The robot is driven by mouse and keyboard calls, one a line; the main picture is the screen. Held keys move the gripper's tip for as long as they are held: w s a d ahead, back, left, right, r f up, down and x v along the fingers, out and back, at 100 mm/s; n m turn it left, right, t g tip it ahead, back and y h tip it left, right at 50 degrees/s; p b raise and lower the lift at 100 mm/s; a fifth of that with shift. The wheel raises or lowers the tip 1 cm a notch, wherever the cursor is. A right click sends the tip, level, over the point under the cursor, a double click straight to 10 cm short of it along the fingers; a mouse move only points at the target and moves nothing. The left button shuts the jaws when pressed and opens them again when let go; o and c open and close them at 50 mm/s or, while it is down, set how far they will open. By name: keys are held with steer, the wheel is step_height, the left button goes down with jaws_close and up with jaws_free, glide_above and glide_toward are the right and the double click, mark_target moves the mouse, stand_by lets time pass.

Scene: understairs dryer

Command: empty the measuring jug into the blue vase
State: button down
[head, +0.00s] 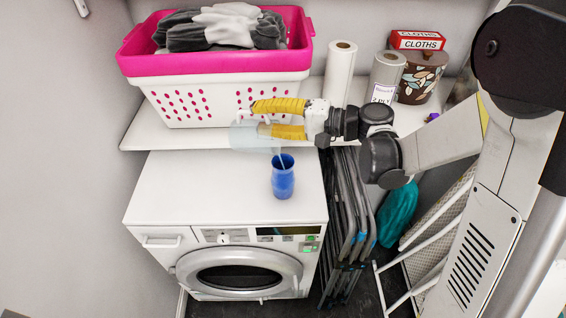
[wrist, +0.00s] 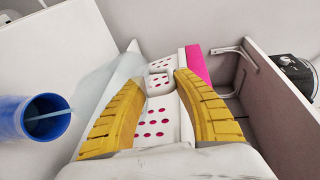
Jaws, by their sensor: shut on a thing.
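The blue vase (head: 283,180) stands upright on top of the white dryer, near its back right part. Its open mouth shows at the left of the wrist view (wrist: 45,117). The measuring jug (head: 250,137) is clear and pale, tilted above and slightly left of the vase. It shows faintly in the wrist view (wrist: 112,88). A thin pale-blue stream (wrist: 52,114) runs from the jug side into the vase mouth. My gripper (head: 257,118), with yellow fingers, is shut on the jug, above and behind the vase. How much liquid the jug holds is unclear.
The dryer top (head: 190,185) is otherwise clear. On the shelf behind stand a pink-and-white laundry basket (head: 220,92) with clothes, paper rolls (head: 340,72), a patterned tin (head: 420,78) and a red cloths box (head: 418,40). Folded racks (head: 345,210) lean right of the dryer.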

mark_target(240, 122)
steer(key=shift+d, duration=0.1)
steer(key=shift+r+p, duration=0.2)
steer(key=shift+p, duration=0.15)
steer(key=p, duration=0.1)
steer(key=a+h+p, duration=0.1)
steer(key=a+p, duration=0.1)
steer(key=shift+w+a+r+g+h+p, duration=0.2)
steer(key=shift+w+r+g+h+p, duration=0.1)
steer(key=shift+r+p, duration=0.05)
steer(key=shift+w+a+f+h+p, duration=0.2)
steer(key=shift+a+f+h, duration=0.3)
steer(key=shift+f, duration=0.1)
steer(key=shift+w+a+f+h+p, duration=0.2)
steer(key=shift+a+f+h, duration=0.2)
steer(key=shift+f+h, duration=0.15)
steer(key=shift+d+f, duration=0.1)
steer(key=shift+f, duration=0.05)
steer(key=shift+a+f+g+h, duration=0.15)
steer(key=shift+a+g+h, duration=0.05)
steer(key=shift+g+h, duration=0.1)
steer(key=w+a+f+g+h, duration=0.3)
steer(key=a+f+g+h, duration=0.1)
steer(key=a+f+h, duration=0.6)
steer(key=shift+w+a+f+h+b, duration=0.2)
steer(key=shift+f+h+b, duration=0.1)
steer(key=shift+f+h, duration=0.35)
